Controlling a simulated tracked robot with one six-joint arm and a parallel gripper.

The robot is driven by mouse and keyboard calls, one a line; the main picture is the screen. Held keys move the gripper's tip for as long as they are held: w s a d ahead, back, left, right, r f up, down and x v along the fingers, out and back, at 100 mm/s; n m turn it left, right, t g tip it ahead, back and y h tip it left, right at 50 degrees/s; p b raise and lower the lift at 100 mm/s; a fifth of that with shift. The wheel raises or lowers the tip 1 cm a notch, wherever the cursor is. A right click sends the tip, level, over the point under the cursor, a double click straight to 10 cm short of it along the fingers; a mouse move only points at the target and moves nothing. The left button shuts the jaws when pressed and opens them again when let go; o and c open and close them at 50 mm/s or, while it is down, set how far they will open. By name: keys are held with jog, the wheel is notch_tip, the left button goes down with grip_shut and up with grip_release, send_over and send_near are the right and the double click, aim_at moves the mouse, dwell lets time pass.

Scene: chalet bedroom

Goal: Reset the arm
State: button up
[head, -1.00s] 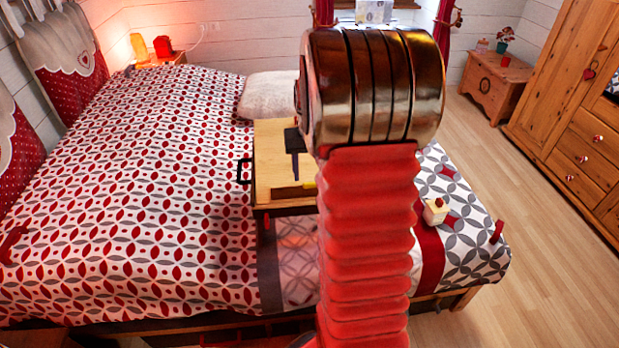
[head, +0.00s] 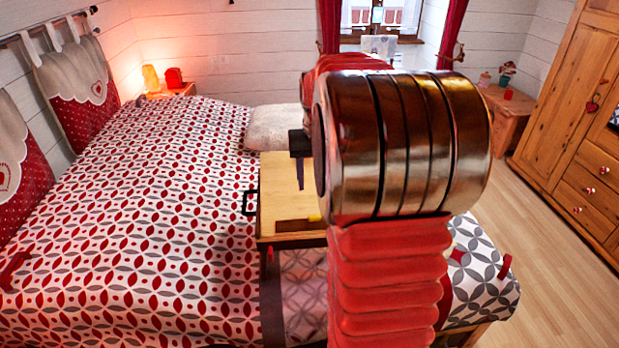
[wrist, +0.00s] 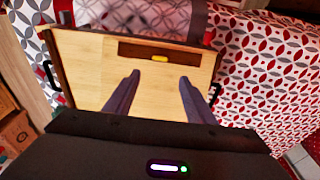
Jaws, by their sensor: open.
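My gripper (wrist: 160,82) is open and empty in the wrist view, its two dark fingers apart above a wooden tray (wrist: 85,75). In the head view one dark finger of the gripper (head: 300,172) shows left of my arm, over the tray (head: 283,185). The tray lies on the bed and has black side handles. A small yellow thing (wrist: 160,58) sits in a brown strip along one tray edge. My arm hides the right part of the tray in the head view.
The patterned bed (head: 150,220) fills the left and middle. A white pillow (head: 272,128) lies behind the tray. A wooden wardrobe (head: 575,120) and a small chest (head: 510,120) stand at right, with clear floor (head: 500,195) between bed and wardrobe.

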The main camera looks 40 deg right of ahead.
dwell(0.3)
jog(key=s+a+r+n+t, duration=0.1)
jog(key=s+a, duration=0.4)
jog(key=a, duration=0.5)
jog(key=s+a+r+n+t, duration=0.1)
jog(key=s+a+n, duration=0.2)
jog(key=a, duration=0.8)
jog(key=s+a+r+n+t+y, duration=0.1)
jog(key=s+a+r+n+t, duration=0.1)
jog(key=s+a, duration=0.5)
jog(key=shift+s+a+n, duration=0.25)
jog(key=shift+a+n, duration=0.35)
jog(key=shift+a, duration=1.05)
